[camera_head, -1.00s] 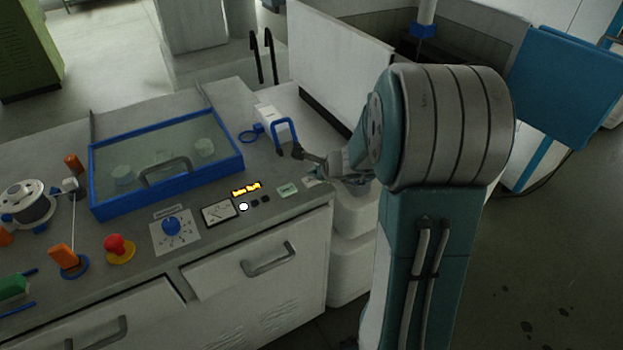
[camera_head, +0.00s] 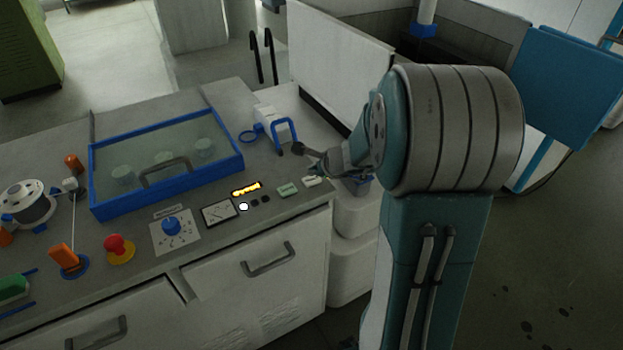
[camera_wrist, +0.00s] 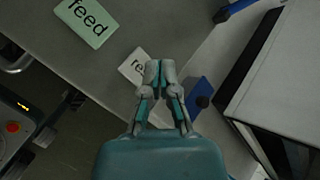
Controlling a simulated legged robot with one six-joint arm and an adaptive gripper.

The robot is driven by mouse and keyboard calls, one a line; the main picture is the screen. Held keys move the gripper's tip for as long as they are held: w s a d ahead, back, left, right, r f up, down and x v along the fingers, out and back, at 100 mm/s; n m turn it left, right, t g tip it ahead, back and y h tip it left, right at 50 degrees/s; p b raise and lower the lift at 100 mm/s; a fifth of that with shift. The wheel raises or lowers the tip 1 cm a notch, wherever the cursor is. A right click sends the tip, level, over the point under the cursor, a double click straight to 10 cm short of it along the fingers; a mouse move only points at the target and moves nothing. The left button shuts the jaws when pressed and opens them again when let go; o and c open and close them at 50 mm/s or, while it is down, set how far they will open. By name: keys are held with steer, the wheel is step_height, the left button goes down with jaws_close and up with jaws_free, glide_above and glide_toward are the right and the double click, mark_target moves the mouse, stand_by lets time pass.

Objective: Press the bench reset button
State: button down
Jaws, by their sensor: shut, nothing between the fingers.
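In the wrist view, a pale key (camera_wrist: 138,66) lettered "re" lies on the grey bench top (camera_wrist: 125,20); the rest of its lettering is hidden behind my fingers. My gripper (camera_wrist: 160,68) is shut and empty, with its tips over the right part of this key in the picture. I cannot tell whether they touch it. A green key (camera_wrist: 85,22) lettered "feed" lies to the upper left. In the head view, the pale key (camera_head: 313,181) shows near the bench's right front corner, right of the green key (camera_head: 288,190), with my wrist just above and right of it.
A blue block (camera_wrist: 200,94) with a dark knob is close right of my fingers. A white device (camera_head: 266,115) with a blue handle stands behind the keys. A red button (camera_head: 114,243), a blue dial (camera_head: 171,225) and a blue-framed cover (camera_head: 166,170) are farther left.

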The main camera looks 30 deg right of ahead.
mark_target(313, 180)
steer(key=shift+r, duration=2.5)
steer(key=s+a+r+n+g+y, duration=0.1)
steer(key=s+a+r+n, duration=0.3)
steer(key=s+a+n, duration=0.25)
steer(key=s+a+r+n+g, duration=0.1)
steer(key=s+a+r+n, duration=0.2)
steer(key=s+a+n, duration=0.3)
steer(key=s+a+r+n+g+h, duration=0.1)
steer(key=s+a+n+h, duration=0.1)
steer(key=s+n, duration=0.9)
steer(key=shift+s+a+r+n+h, duration=0.15)
steer(key=shift+s+r+n+h, duration=0.2)
steer(key=shift+s+h, duration=0.35)
